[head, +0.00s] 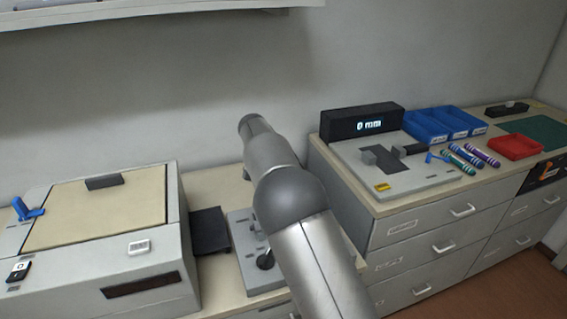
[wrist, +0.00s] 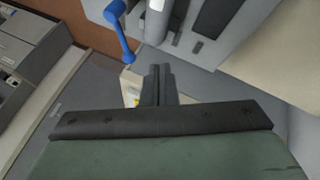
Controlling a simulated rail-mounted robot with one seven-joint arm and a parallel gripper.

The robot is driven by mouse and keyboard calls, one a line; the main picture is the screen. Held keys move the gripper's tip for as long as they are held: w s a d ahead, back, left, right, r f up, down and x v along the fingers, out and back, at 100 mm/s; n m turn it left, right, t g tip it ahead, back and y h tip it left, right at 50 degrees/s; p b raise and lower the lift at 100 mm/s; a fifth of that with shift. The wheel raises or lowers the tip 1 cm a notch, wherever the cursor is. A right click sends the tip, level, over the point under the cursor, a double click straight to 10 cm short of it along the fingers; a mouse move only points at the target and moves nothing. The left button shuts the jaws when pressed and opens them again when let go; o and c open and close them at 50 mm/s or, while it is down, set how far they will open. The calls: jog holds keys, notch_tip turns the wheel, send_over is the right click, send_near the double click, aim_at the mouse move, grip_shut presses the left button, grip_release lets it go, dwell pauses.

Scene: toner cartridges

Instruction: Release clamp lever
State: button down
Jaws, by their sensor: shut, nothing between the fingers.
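My gripper (wrist: 158,72) shows in the wrist view with its two dark fingers together and nothing between them. A blue lever (wrist: 122,32) with a knob-like end stands ahead of the fingertips, up and to the left, apart from them. It is beside a grey fixture (wrist: 222,45) with dark parts. In the head view my gripper is hidden. A small blue lever (head: 433,157) shows on the right-hand grey gauge plate (head: 410,186), and another blue lever (head: 28,210) on the left machine (head: 150,262). I cannot tell which one the wrist view shows.
A grey fixture with a black-knobbed stick (head: 265,261) is partly behind my arm.

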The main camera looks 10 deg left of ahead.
jog(key=v, duration=0.7)
jog(key=shift+r, duration=0.2)
jog(key=shift+s+a, duration=0.1)
